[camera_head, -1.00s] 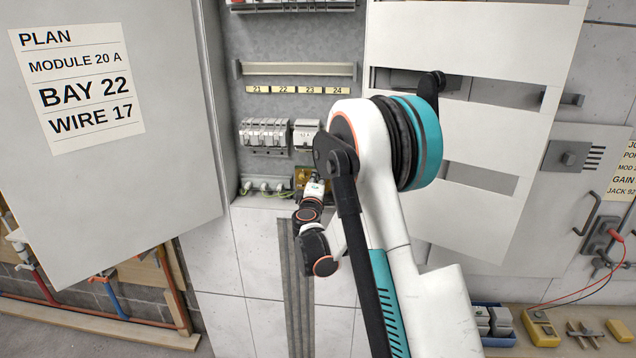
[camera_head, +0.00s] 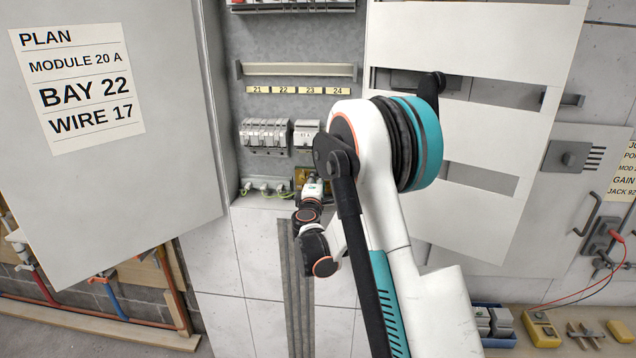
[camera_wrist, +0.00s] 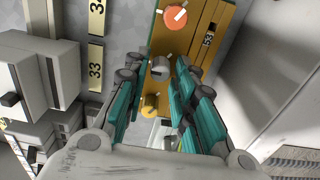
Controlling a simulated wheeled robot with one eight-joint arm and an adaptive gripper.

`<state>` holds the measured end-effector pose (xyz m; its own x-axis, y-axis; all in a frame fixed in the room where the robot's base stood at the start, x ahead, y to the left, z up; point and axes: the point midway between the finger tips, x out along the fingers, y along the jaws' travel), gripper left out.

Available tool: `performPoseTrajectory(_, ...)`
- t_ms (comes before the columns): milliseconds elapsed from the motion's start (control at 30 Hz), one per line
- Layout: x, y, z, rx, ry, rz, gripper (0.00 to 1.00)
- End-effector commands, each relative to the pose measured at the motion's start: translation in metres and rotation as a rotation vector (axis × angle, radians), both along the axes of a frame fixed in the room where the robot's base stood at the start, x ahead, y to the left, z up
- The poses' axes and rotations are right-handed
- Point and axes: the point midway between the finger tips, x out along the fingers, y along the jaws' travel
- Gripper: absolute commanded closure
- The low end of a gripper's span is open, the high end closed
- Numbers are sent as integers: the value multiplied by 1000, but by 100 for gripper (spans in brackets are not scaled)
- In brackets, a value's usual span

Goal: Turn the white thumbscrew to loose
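A white-grey thumbscrew (camera_wrist: 160,67) with a pale mark on its top stands on a yellow-orange board (camera_wrist: 203,22) in the wrist view. An orange knob (camera_wrist: 175,17) with a white bar is above it on the board, and a yellow knob (camera_wrist: 151,104) is below it. My gripper (camera_wrist: 157,72) is open, with its teal fingers on either side of the white thumbscrew. I cannot tell whether a finger touches it. In the head view my gripper (camera_head: 313,187) is at the board (camera_head: 301,176), and my wrist hides the thumbscrew.
Grey breakers (camera_head: 264,134) stand above the board, under a strip of yellow number labels (camera_head: 283,90). Small green-yellow wires (camera_head: 262,188) are left of it. The open cabinet door (camera_head: 110,190) is on the left; a white slotted panel (camera_head: 460,120) is on the right.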

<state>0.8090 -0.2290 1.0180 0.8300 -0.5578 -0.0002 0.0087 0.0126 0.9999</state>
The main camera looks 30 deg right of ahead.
Motion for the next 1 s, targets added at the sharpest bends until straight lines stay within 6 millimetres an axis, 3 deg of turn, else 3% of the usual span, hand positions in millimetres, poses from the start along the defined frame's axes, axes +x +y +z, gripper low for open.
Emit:
performPoseTrajectory(467, -7, 4, 0, 0, 0, -1, 63)
performPoseTrajectory(1000, -86, 58, 0, 0, 0, 0, 63)
